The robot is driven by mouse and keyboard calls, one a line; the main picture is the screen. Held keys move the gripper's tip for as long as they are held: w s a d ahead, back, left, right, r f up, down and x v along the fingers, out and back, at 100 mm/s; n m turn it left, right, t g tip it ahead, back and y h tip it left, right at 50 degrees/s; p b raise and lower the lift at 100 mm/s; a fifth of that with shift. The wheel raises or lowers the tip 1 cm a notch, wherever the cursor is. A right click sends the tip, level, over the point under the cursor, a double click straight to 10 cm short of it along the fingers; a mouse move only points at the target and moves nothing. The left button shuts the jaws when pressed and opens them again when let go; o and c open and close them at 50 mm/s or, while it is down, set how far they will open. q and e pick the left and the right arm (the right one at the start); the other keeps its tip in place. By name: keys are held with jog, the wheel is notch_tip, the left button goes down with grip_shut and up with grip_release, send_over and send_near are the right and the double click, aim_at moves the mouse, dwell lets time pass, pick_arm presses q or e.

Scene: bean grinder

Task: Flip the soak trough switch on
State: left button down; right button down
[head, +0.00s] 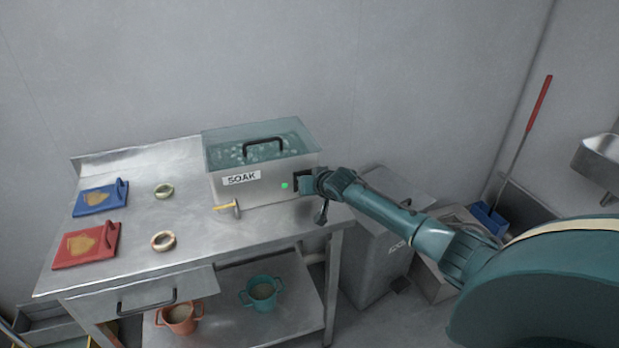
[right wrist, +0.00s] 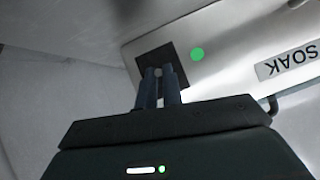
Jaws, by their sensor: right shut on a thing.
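The soak trough (head: 245,190) is a metal box with a SOAK label and a clear lid with a dark handle. It stands at the back right of the steel table, with bubbly water inside. A round green light (head: 284,186) glows on its front; it also shows in the right wrist view (right wrist: 197,54). Right of it is a dark square switch plate (right wrist: 146,57). My right gripper (right wrist: 163,76) is at this plate, its fingers close together on the small switch (right wrist: 166,68), which they mostly hide. My left gripper is not in view.
On the table (head: 135,225) lie a small yellow-handled hammer (head: 228,208), two rings (head: 163,240), a blue board (head: 100,198) and a red board (head: 88,245). A grey bin (head: 375,260) stands right of the table.

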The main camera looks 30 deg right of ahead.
jog(key=shift+r+g, duration=0.15)
jog(key=shift+g, duration=0.25)
jog(key=c, duration=1.5)
grip_release()
jog(key=shift+w, duration=0.1)
jog(key=shift+c, duration=0.2)
jog(key=v, duration=1.3)
jog(key=shift+d, duration=0.15)
